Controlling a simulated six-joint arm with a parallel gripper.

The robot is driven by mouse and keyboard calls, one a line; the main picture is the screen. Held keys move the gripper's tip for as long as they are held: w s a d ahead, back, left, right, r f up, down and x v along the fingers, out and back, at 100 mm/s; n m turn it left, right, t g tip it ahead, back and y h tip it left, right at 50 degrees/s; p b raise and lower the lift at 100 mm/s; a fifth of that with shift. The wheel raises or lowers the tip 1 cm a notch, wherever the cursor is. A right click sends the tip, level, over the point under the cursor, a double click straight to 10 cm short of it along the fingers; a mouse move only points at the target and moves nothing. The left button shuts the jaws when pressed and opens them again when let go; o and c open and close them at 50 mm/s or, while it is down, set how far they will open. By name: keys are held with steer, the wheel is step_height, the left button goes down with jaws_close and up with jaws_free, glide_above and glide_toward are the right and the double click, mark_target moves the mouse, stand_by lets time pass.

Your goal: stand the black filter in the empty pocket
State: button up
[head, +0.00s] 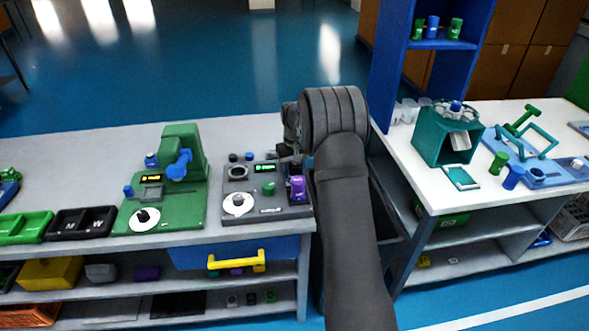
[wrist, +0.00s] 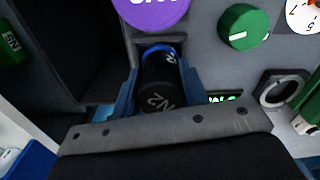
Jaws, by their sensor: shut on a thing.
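In the wrist view, my gripper (wrist: 158,82) is shut on the black filter (wrist: 162,98), a dark cylinder marked N2 with a blue ring at its far end. One blue finger lies on each side of it. In the head view my own arm hides the filter and fingers. The grey station (head: 262,206) stands left of my arm; its purple part (head: 298,188) shows close beyond the filter in the wrist view (wrist: 150,8). I cannot tell which opening is the empty pocket, or whether the filter touches the station.
A green knob (head: 268,188) and white dial (head: 238,204) are on the grey station. A green station (head: 165,200) stands to its left. A dark gap separates this bench from the white table (head: 420,165) on the right, which carries a teal machine (head: 440,140).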

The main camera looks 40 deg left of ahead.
steer(key=shift+f, duration=0.1)
steer(key=o, duration=1.1)
step_height(320, 180, up, 18)
steer(key=shift+f, duration=0.25)
step_height(320, 180, down, 18)
steer(key=shift+r, duration=0.35)
